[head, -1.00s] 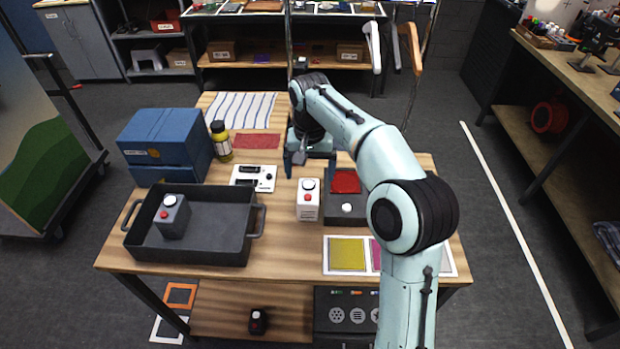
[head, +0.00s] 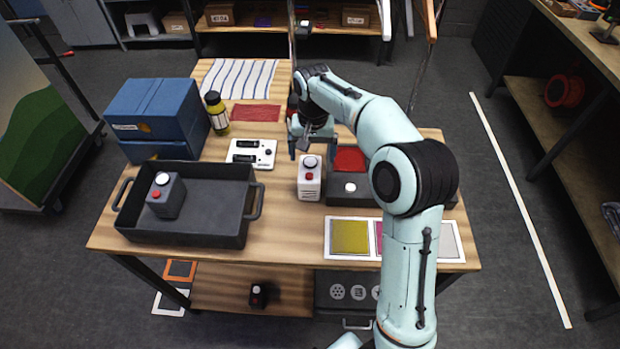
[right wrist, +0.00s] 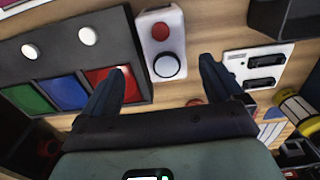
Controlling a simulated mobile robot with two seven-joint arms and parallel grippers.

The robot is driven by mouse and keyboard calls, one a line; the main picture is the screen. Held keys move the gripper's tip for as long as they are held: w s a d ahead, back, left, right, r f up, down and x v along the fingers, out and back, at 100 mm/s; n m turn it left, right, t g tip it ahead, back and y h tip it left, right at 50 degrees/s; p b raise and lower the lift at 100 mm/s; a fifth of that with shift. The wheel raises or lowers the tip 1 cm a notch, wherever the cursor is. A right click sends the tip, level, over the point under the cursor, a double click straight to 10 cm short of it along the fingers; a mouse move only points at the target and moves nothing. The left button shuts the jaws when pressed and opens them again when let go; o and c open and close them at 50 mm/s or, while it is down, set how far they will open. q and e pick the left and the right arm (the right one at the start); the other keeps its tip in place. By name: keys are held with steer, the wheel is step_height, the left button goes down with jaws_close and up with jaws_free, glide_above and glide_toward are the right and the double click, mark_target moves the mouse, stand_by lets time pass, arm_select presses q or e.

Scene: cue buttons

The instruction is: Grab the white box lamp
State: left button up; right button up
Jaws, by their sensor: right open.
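The white box lamp (head: 309,180) stands upright on the wooden table, right of the dark tray. It has a red button and a round white lamp on top. In the right wrist view the white box lamp (right wrist: 163,50) lies ahead of and between my fingers. My right gripper (head: 307,142) is just behind the box in the head view, open and empty. In the right wrist view the right gripper (right wrist: 165,80) has its two dark fingers spread wide, apart from the box. My left gripper is not in view.
A dark panel (head: 344,196) with a red pad stands right of the lamp; its blue and green pads show in the wrist view. A dark tray (head: 215,226) holds a dark box lamp (head: 166,195). A white switch plate (head: 251,153) lies behind left. Blue boxes (head: 157,110) stand farther left.

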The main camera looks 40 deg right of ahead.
mark_target(310, 166)
steer(key=f, duration=0.5)
steer(key=shift+w+a, duration=0.15)
steer(key=shift+a, duration=0.15)
steer(key=shift+c, duration=0.3)
jaws_close()
steer(key=shift+r, duration=0.1)
